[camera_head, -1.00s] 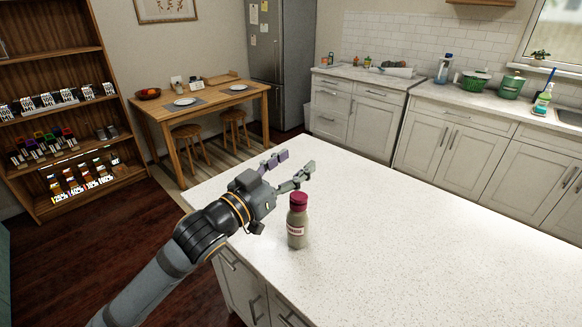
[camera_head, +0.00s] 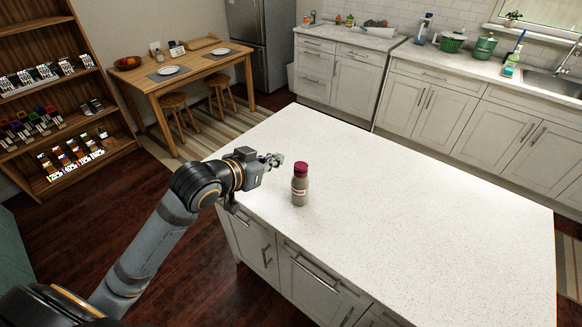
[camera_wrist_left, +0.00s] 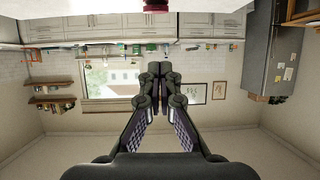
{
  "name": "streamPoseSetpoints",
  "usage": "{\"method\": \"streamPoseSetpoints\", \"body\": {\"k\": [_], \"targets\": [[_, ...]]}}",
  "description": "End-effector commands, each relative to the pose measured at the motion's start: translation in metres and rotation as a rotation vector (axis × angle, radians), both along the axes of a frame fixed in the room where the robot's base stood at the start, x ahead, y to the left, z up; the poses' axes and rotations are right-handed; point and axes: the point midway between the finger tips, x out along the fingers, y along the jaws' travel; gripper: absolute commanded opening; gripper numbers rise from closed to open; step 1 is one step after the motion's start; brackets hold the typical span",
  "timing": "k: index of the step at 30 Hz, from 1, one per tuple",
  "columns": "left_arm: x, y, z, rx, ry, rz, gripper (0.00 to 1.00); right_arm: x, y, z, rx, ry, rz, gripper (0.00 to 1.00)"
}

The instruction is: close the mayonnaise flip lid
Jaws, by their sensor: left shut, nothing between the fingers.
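The mayonnaise bottle (camera_head: 299,190) stands upright on the white countertop, with a pale body, a small label and a dark red cap (camera_head: 301,168). The cap looks seated on the bottle, but whether its flip lid is open is too small to tell. My left gripper (camera_head: 276,160) is shut and empty, just left of the cap at about its height, with a small gap seen between them. In the left wrist view the shut fingers (camera_wrist_left: 159,72) point to the middle, and part of the red cap (camera_wrist_left: 155,5) shows at the top edge. My right gripper is out of view.
The countertop (camera_head: 420,215) around the bottle is otherwise clear, with wide free room to the right. Its left edge runs below my left arm. A dining table (camera_head: 190,68), stools, a shelf (camera_head: 50,90) and the sink counter stand farther off.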

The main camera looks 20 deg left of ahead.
Motion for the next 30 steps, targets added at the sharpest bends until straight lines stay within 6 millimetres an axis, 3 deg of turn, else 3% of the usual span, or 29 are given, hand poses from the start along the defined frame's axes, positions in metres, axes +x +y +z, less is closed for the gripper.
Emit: {"method": "streamPoseSetpoints", "body": {"k": [7,16,21,30], "targets": [[0.023,-0.010,-0.009,-0.011,0.001,-0.005,0.00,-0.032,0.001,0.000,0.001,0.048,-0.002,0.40],[0.072,-0.028,-0.032,-0.009,0.006,-0.010,0.00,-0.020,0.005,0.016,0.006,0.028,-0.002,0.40],[0.065,-0.024,-0.061,0.000,0.007,-0.009,0.00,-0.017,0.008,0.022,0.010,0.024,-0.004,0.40],[0.063,-0.023,-0.074,-0.001,0.002,-0.008,0.00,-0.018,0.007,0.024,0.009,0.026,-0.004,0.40]]}}
